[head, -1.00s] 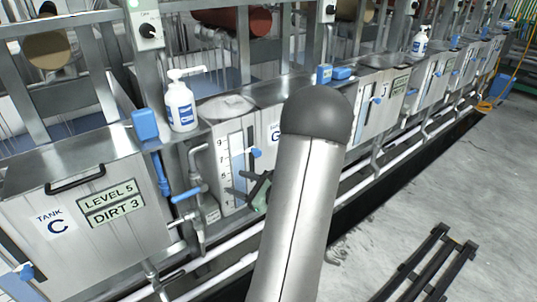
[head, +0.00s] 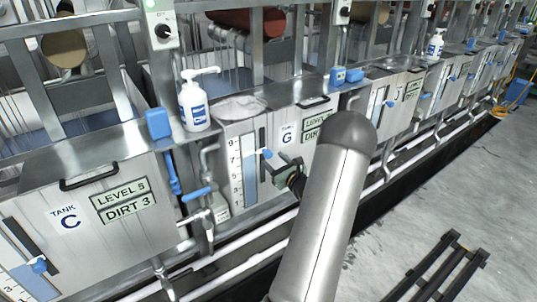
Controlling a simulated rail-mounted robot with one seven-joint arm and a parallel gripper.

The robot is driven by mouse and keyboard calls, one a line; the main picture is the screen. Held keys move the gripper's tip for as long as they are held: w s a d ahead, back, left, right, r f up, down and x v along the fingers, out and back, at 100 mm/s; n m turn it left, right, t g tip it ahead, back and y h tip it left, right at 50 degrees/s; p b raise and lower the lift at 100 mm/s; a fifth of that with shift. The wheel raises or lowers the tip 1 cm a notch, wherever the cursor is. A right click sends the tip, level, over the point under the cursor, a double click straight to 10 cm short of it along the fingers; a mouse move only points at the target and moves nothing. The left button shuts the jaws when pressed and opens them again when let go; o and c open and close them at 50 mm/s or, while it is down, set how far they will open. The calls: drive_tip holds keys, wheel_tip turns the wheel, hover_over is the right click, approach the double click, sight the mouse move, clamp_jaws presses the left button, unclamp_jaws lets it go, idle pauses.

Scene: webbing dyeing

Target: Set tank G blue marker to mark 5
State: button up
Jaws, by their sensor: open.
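Tank G (head: 290,138) is the steel tank in the middle of the head view, with a "G" label. Its gauge has a vertical scale (head: 239,172) with odd marks from 9 down to 1 and a blue column. The blue marker (head: 265,153) sits on the dark slot beside the scale, roughly at mark 7. My gripper (head: 280,168) is open, just right of and below the marker, in front of the tank face. My arm covers part of the tank's right side. I cannot tell whether a finger touches the marker.
Tank C (head: 98,215) stands at the left, with its own blue marker. A white pump bottle (head: 194,103) and a blue box (head: 158,123) stand between the tanks. Pipes with a blue-handled valve (head: 196,194) run left of tank G. A black rack (head: 440,268) lies on the open floor.

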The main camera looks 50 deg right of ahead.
sight(270, 156)
drive_tip(key=shift+x, duration=2.4)
clamp_jaws()
wheel_tip(270, 156, down, 7)
drive_tip(key=b, duration=0.5)
unclamp_jaws()
drive_tip(key=shift+s, duration=0.1)
drive_tip(key=b+v, duration=0.1)
drive_tip(key=v, duration=1.6)
drive_tip(key=shift+s, duration=0.15)
